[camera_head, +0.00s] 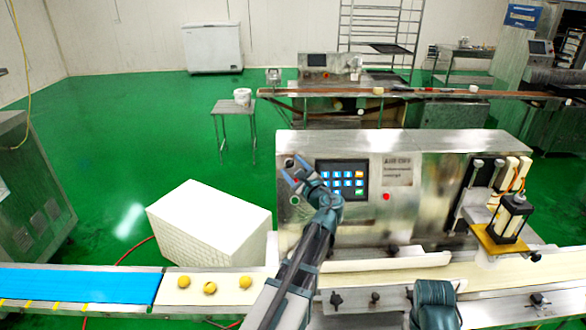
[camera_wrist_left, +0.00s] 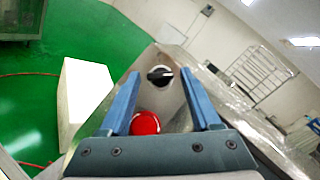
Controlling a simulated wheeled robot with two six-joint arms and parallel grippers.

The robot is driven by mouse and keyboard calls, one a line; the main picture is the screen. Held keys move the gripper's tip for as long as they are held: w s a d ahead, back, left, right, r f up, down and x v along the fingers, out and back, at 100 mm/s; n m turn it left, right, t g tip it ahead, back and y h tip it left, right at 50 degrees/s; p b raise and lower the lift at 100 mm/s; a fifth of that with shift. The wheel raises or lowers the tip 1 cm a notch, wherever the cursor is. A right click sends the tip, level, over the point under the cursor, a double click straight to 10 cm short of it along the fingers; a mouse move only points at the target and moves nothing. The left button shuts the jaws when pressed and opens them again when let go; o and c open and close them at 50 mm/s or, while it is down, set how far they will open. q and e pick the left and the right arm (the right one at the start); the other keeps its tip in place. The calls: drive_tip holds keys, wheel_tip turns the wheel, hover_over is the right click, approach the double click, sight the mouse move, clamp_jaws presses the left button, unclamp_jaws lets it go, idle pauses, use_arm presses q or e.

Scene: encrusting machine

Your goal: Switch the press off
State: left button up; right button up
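The press is a steel machine (camera_head: 350,220) with a keypad panel (camera_head: 342,180) on its front. My left gripper (camera_head: 293,172) is at the left end of that front. In the left wrist view, my left gripper (camera_wrist_left: 160,76) is open, its two blue fingers apart. A black rotary knob (camera_wrist_left: 160,75) with a pale ring shows between the fingertips; contact cannot be told. A red round button (camera_wrist_left: 145,123) is below the knob, partly hidden by the gripper body. My right gripper is not visible; part of my right arm shows at the bottom of the head view.
A green button (camera_head: 295,200) and a small red one (camera_head: 386,196) are on the machine front. A conveyor with yellow dough balls (camera_head: 210,288) runs along the front. A white box (camera_head: 210,225) stands left of the press on the green floor.

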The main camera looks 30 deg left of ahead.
use_arm(q)
clamp_jaws()
drive_tip(key=n+p, duration=0.1)
drive_tip(key=n+g+p, duration=0.1)
drive_tip(key=shift+w+d+r+n, duration=0.1)
drive_tip(key=shift+w+r+n, duration=0.1)
drive_tip(key=shift+r+n, duration=0.15)
drive_tip(key=n+g+h+p, duration=0.1)
drive_tip(key=n+g+p, duration=0.1)
drive_tip(key=n+p, duration=0.1)
drive_tip(key=n+g+h+p, duration=0.1)
drive_tip(key=n+h+p, duration=0.1)
drive_tip(key=n+p, duration=0.2)
drive_tip(key=r+n+g+h+p, duration=0.1)
drive_tip(key=n+g+p, duration=0.1)
drive_tip(key=n+p, duration=0.2)
drive_tip(key=shift+w+g+h+p, duration=0.15)
drive_tip(key=shift+g+h+p, duration=0.15)
drive_tip(key=shift+p, duration=0.5)
drive_tip(key=shift+a+n+h+p, duration=0.25)
drive_tip(key=shift+n+h+p, duration=0.95)
drive_tip(key=shift+n+p, duration=0.45)
